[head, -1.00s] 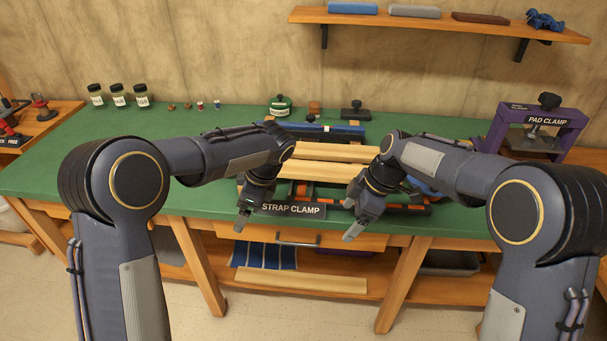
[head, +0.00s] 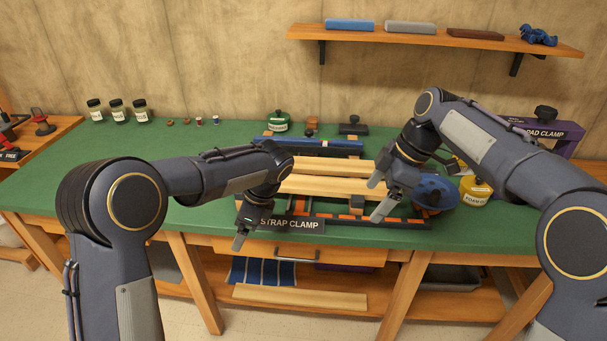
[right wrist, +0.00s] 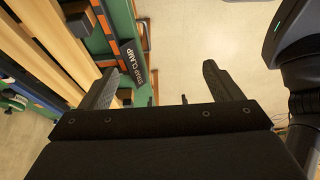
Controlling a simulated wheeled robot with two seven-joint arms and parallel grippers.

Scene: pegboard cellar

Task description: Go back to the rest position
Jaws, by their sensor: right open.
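My right gripper (head: 379,195) is open and empty in the head view, above the right part of the strap clamp. My left gripper (head: 239,240) hangs near the bench's front edge, at the left end of the strap clamp label (head: 290,224). Its fingers point down and look too small and dark to tell their opening. The strap clamp, with pale wooden boards (head: 322,187) across it, lies on the green bench top (head: 70,170).
A blue round object (head: 437,191) and a yellow jar (head: 475,191) stand right of my right gripper. A purple pad clamp (head: 570,135) is partly hidden by my right arm. A shelf (head: 450,38) hangs above. Jars (head: 118,111) line the bench's back left.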

